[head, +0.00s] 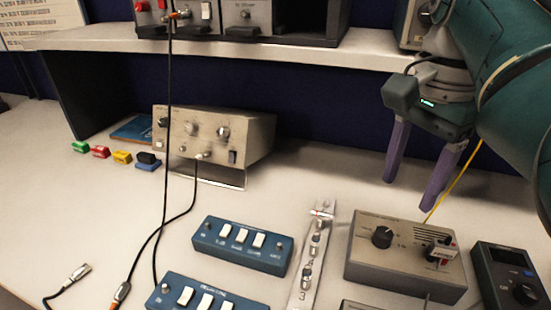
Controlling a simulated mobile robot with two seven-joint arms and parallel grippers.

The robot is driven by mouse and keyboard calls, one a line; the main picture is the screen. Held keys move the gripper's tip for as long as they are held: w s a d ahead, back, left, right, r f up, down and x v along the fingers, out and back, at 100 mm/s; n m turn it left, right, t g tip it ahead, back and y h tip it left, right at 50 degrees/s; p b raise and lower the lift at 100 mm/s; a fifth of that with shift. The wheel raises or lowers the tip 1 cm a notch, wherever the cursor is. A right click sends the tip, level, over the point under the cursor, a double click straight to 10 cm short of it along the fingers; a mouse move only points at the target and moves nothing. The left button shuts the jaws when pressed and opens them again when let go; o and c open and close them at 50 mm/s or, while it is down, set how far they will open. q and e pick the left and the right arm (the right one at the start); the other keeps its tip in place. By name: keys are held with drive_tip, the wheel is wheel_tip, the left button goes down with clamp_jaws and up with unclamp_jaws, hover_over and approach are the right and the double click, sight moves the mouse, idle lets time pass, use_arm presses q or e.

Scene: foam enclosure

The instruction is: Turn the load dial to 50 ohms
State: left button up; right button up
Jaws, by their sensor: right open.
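A grey-beige box (372,270) stands on the bench at the lower right, with a black round dial (382,237) on the left of its top. Its labels are too small to read, so I cannot tell the dial's setting or confirm that it is the load dial. A second knob (436,251) on the box's right side is partly covered by a small tag. My right gripper (409,194) is open, with two purple fingers pointing down. It appears above and behind the box, apart from the dial, with nothing between the fingers. My left gripper is out of view.
Blue switch boxes (240,262) and a metal connector strip (305,270) lie left of the box. A dark meter (510,280) stands to its right. A yellow cable (460,180) runs behind the box. A shelf (270,48) overhangs the back. A metal instrument (250,140) stands behind.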

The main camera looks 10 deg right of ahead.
sight(385, 232)
drive_tip(key=shift+w+a+f, duration=0.4)
drive_tip(key=shift+w+f, duration=0.15)
drive_tip(key=shift+f, duration=0.1)
drive_tip(key=f, duration=0.2)
drive_tip(key=f+b, duration=0.1)
drive_tip(key=f, duration=0.5)
drive_tip(key=shift+s+d+f, duration=0.15)
drive_tip(key=shift+s+f, duration=0.05)
drive_tip(key=shift+s, duration=0.15)
drive_tip(key=shift+f+b, duration=0.3)
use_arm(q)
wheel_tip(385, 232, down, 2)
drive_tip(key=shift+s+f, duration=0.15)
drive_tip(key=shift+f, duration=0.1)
use_arm(e)
drive_tip(key=shift+w, duration=0.1)
drive_tip(key=shift+c, duration=0.3)
drive_tip(key=shift+c, duration=0.8)
clamp_jaws()
